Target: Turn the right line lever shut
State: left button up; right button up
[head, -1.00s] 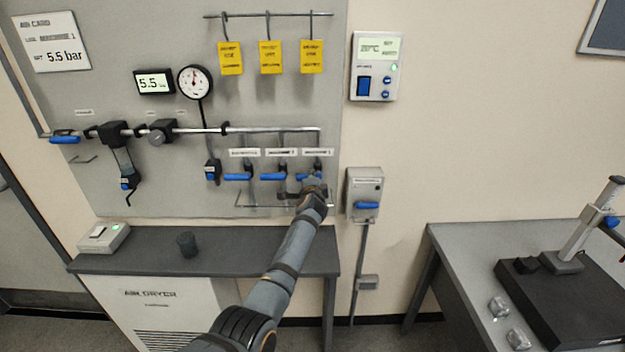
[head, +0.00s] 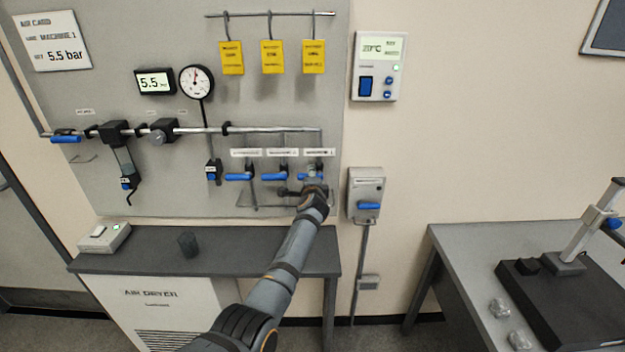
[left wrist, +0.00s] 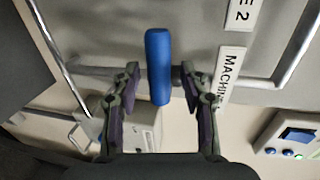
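The right line lever is a blue handle (head: 302,176) at the right end of the row of three on the grey panel, under its white label (head: 319,153). My left gripper (head: 312,187) is in front of it and hides part of it. In the left wrist view the blue handle (left wrist: 158,60) lies between the two fingers of my left gripper (left wrist: 160,74). The fingers are apart, with a visible gap on each side of the handle. The other two line levers, left (head: 238,176) and middle (head: 273,177), are blue and horizontal. My right gripper is not in view.
A grey switch box with a blue handle (head: 369,206) is on the wall just right of the panel. A dark bench (head: 225,262) with a cup (head: 188,244) stands below. Thin metal brackets surround the levers. A gauge (head: 196,82) and yellow tags (head: 272,58) are above.

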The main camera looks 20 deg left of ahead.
pick_arm(q)
jog(key=shift+s+d, duration=0.1)
jog(key=shift+d, duration=0.05)
jog(key=v, duration=0.7)
jog(key=shift+s, duration=0.15)
